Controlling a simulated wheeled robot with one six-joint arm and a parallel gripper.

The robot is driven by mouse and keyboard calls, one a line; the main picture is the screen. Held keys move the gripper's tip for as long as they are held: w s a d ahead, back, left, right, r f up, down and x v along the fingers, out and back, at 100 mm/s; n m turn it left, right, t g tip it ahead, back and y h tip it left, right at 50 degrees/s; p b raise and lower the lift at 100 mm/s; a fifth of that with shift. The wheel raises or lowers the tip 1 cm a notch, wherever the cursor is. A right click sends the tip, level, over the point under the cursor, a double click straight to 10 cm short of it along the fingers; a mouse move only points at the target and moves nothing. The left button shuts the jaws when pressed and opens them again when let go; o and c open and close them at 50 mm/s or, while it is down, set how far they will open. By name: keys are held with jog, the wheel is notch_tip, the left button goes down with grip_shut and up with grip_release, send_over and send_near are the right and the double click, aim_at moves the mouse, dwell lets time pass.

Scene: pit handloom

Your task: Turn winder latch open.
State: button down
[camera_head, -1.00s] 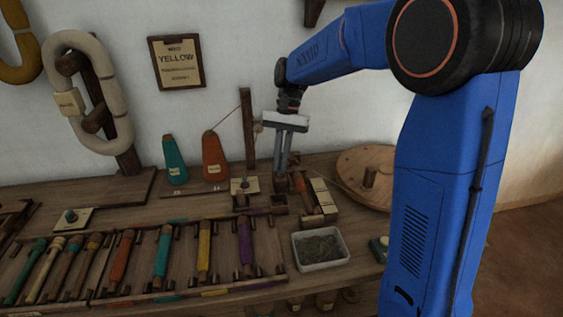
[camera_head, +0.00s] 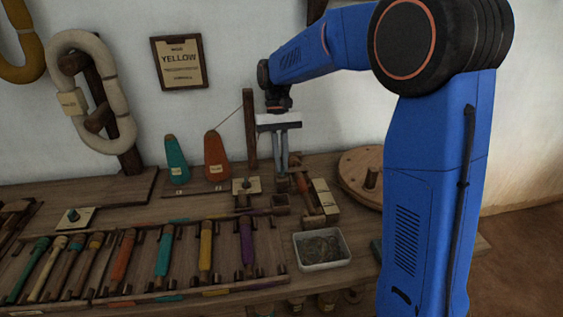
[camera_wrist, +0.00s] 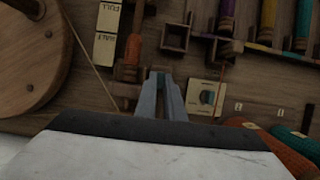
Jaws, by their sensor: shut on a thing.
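My gripper (camera_head: 282,170) points straight down at the winder (camera_head: 308,200), at the left end of its wooden block. In the wrist view my gripper (camera_wrist: 160,76) shows its two grey fingers close together, shut on a small dark part that seems to be the winder latch. The fingers hide most of it, so its turn angle cannot be told. The winder's reddish-brown spindle (camera_wrist: 132,50) lies just left of the fingers in the wrist view. Cream labelled plates (camera_wrist: 105,35) sit beside it.
The round wooden wheel (camera_head: 352,185) stands right of the winder. A cream plate with a teal knob (camera_wrist: 206,97) is close to the fingers. A green and an orange cone (camera_head: 216,158), an upright post (camera_head: 250,130), a white tray (camera_head: 321,264) and a rack of coloured bobbins (camera_head: 162,250) surround the spot.

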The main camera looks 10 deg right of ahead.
dwell(0.3)
jog(key=c, duration=1.9)
grip_release()
jog(key=shift+o, duration=0.2)
jog(key=v, duration=0.7)
jog(key=shift+r, duration=0.2)
jog(key=shift+w, duration=0.15)
